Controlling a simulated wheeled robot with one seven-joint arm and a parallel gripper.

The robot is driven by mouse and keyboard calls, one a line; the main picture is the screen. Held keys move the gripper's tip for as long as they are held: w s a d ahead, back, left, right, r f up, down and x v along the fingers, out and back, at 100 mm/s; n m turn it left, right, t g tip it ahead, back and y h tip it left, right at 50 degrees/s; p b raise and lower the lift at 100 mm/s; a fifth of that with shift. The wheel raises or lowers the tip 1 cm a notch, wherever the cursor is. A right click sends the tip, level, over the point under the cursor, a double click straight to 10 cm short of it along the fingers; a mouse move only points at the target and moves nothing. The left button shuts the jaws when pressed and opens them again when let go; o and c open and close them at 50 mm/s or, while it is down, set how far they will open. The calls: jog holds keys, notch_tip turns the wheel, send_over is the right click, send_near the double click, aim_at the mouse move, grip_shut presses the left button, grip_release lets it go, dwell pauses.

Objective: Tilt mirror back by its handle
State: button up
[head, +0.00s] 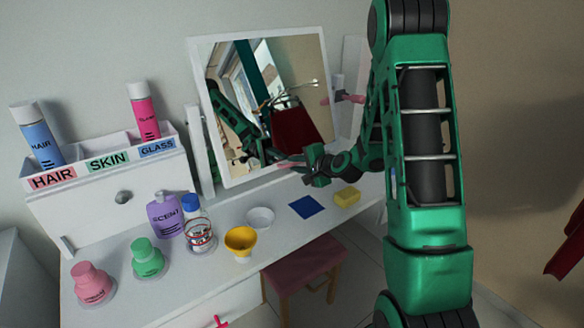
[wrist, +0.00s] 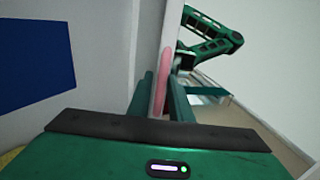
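The mirror (head: 222,165) has a white frame and stands tilted on the white dressing table, showing the room and my arm in its glass. A pink handle (head: 286,163) shows at its lower edge. My gripper (head: 308,168) is at this lower edge, in front of the glass. In the wrist view the pink handle (wrist: 161,85) stands between my two green fingers (wrist: 162,98), which are close together on either side of it. The gripper looks shut on the handle. The contact faces are partly hidden.
Near the arm, a blue square (head: 306,207) and a yellow sponge (head: 347,196) lie on the table (head: 215,265). Bowls and bottles stand further left, before an organiser (head: 110,200). A pink stool (head: 303,265) is below. Another pink piece (head: 345,98) sticks out right of the mirror.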

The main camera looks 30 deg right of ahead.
jog(key=v, duration=1)
jog(key=shift+s, duration=0.25)
jog(key=s+r+n+g, duration=0.2)
jog(key=s+n+g, duration=0.1)
jog(key=s, duration=0.8)
jog(key=s+r+n+g+h, duration=0.1)
jog(key=s+n+g, duration=0.2)
jog(key=s, duration=0.9)
jog(key=s+a+r+n+g, duration=0.1)
jog(key=s+g, duration=0.5)
jog(key=s, duration=0.6)
jog(key=r+n, duration=0.1)
jog(key=n, duration=0.1)
jog(key=shift+s+r+n+g+h, duration=0.25)
jog(key=shift+r+n+g+h, duration=0.05)
jog(key=shift+n+g+h, duration=0.1)
jog(key=shift+w+f, duration=0.25)
jog(key=shift+w, duration=0.4)
